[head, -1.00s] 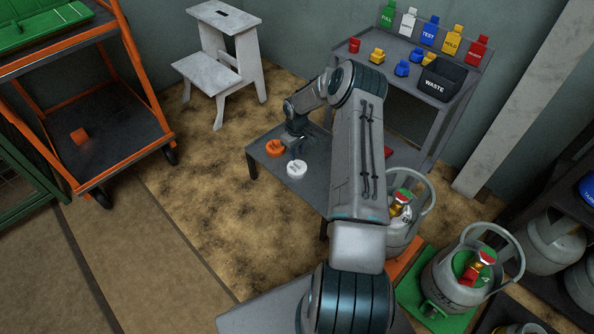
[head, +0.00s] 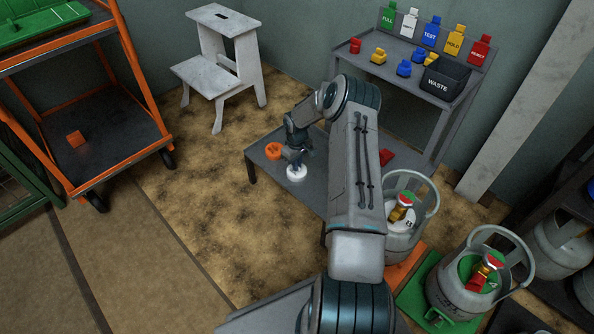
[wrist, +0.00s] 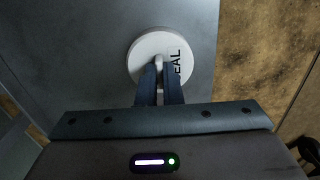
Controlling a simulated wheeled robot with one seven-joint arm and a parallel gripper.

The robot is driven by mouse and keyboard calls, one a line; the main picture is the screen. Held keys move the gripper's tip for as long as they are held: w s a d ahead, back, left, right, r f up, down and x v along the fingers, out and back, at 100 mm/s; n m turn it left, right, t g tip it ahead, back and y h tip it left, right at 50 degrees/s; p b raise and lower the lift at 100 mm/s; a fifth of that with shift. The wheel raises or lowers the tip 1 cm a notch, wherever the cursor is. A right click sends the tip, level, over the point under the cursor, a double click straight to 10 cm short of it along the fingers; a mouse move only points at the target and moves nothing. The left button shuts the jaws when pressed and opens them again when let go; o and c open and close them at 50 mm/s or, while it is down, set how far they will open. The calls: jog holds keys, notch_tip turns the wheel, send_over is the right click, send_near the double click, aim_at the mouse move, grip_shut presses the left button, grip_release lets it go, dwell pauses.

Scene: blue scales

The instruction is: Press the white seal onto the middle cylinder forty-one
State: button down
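The white seal (head: 297,174) is a round disc with a raised grip tab and dark lettering. It is at the grey low table (head: 318,180); the wrist view shows the seal (wrist: 143,50) from above. My gripper (head: 293,158) is over it, its two dark fingers (wrist: 160,72) close together on either side of the tab, seemingly closed on it. I see no clear gap under the seal. Grey gas cylinders stand at the right: one (head: 396,245) on an orange base, one (head: 457,292) on a green base. I cannot read forty-one on either.
An orange seal (head: 273,149) lies just left of the white one, and a red piece (head: 386,157) lies to the right behind my arm. Behind is a bench with a black WASTE bin (head: 445,79). A grey step stool (head: 212,72) and orange trolley (head: 120,162) stand left.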

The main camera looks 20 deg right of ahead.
jog(key=shift+r, duration=0.1)
jog(key=shift+r+p, duration=1.15)
jog(key=shift+r, duration=0.8)
jog(key=shift+a, duration=0.1)
